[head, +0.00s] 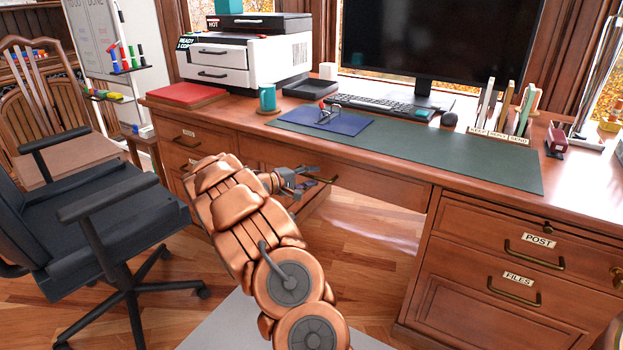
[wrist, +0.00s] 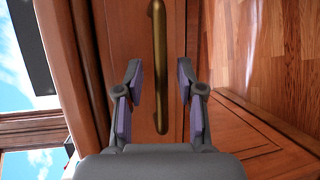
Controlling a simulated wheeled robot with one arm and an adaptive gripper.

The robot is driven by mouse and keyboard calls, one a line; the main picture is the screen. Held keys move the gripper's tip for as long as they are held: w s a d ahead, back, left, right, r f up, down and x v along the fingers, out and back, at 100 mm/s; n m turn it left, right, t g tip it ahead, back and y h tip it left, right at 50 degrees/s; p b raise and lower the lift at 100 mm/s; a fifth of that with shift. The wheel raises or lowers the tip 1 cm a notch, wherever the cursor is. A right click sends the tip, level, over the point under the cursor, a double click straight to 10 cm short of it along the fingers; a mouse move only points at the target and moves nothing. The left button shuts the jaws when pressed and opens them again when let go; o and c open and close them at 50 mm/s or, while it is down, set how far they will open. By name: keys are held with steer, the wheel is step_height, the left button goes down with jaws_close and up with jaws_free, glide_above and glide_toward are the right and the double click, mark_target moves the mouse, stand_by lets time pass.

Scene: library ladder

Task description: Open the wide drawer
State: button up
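The wide drawer (head: 378,190) is the long wooden front under the middle of the desk top, and it looks closed. Its brass handle is mostly hidden behind my gripper (head: 308,181) in the head view, with a bit showing at the right (head: 330,180). In the wrist view the handle (wrist: 159,60) runs upright in the picture, between the two fingers of my gripper (wrist: 159,82). The fingers are open, with a gap on both sides of the handle. I cannot tell whether the fingertips reach past the bar.
A black office chair (head: 90,210) stands left of my arm. The right pedestal has drawers labelled POST (head: 538,241) and FILES (head: 518,279). The desk top holds a printer (head: 245,60), a monitor (head: 440,35) and a green mat (head: 440,155). The floor under the desk's middle is clear.

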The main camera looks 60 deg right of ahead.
steer(key=shift+s+d, duration=0.1)
steer(key=shift+d, duration=0.15)
jaws_close()
stand_by(0.6)
